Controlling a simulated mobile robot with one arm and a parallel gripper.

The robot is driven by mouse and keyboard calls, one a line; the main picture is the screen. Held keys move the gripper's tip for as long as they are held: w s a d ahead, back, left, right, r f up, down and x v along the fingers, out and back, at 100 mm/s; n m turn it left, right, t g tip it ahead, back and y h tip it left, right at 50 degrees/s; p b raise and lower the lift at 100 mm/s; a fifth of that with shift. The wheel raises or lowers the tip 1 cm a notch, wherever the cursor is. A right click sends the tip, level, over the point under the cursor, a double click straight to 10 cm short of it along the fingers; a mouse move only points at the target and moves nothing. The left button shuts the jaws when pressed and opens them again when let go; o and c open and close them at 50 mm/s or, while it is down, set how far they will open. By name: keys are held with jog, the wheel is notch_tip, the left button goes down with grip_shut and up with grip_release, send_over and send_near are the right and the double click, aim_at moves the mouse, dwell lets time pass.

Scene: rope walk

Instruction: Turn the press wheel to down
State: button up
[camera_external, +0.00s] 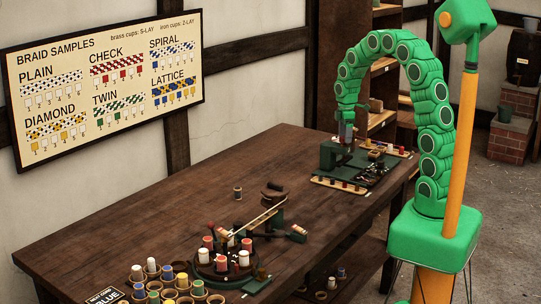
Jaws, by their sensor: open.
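A dark green machine (330,156) stands at the far right end of the brown table and looks like the press. I cannot clearly make out its wheel or which way the wheel is turned. My gripper (346,141) hangs pointing down from my arched green arm, right over this machine. It is open. The picture is too small to tell whether its fingers touch any part of the machine.
A round braiding stand (225,272) with several colored bobbins sits at the table's near end, with cords running to a dark winder (272,196). A tray of cups (168,287) stands near the front edge.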

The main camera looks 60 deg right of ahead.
jog(key=shift+f, duration=0.35)
jog(key=c, duration=1)
jog(key=shift+c, duration=0.2)
